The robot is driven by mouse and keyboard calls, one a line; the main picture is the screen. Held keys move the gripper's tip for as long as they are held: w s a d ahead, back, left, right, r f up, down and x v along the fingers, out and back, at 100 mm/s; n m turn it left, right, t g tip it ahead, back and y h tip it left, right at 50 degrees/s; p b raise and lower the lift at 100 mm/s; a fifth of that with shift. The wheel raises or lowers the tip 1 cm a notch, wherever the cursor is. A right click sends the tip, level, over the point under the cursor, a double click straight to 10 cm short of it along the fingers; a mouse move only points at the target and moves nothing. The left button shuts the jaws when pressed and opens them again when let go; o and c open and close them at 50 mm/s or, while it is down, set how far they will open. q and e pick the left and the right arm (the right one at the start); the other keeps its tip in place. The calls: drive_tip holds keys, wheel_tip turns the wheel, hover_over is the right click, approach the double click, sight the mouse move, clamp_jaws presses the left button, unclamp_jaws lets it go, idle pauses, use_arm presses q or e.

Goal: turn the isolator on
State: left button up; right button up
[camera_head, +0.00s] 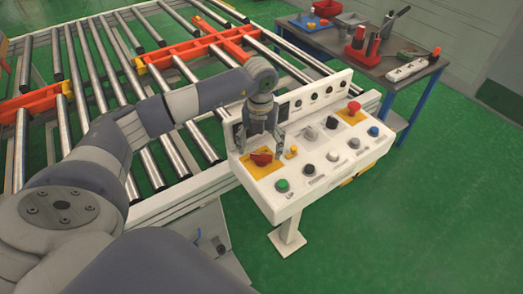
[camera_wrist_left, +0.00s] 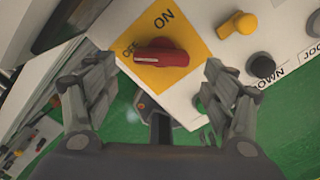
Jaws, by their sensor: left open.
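The isolator is a red rotary knob (camera_head: 261,158) on a yellow plate at the left end of the white control panel (camera_head: 318,177). In the left wrist view the red knob (camera_wrist_left: 162,55) lies between and beyond my fingers, on the yellow plate (camera_wrist_left: 185,40) marked OFF and ON. The knob's long side runs roughly across the picture there; which label it points to is not clear. My left gripper (camera_head: 263,150) points down over the knob, its fingers apart on either side. It shows open in the left wrist view (camera_wrist_left: 160,95), and I see no contact. My right gripper is not in view.
Beside the knob are a small yellow switch (camera_head: 291,152) and a green button (camera_head: 282,185). A red emergency stop (camera_head: 354,107) sits at the panel's far end. A roller conveyor (camera_head: 150,90) lies behind. A tool table (camera_head: 372,65) stands at the upper right. Green floor is clear at right.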

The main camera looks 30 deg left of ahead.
sight(261, 156)
use_arm(q)
wheel_tip(261, 156, down, 3)
drive_tip(key=shift+w+f+p, duration=0.1)
drive_tip(key=shift+p, duration=0.25)
drive_tip(key=shift+f, duration=0.25)
drive_tip(key=c, duration=1)
drive_tip(key=shift+c, duration=0.2)
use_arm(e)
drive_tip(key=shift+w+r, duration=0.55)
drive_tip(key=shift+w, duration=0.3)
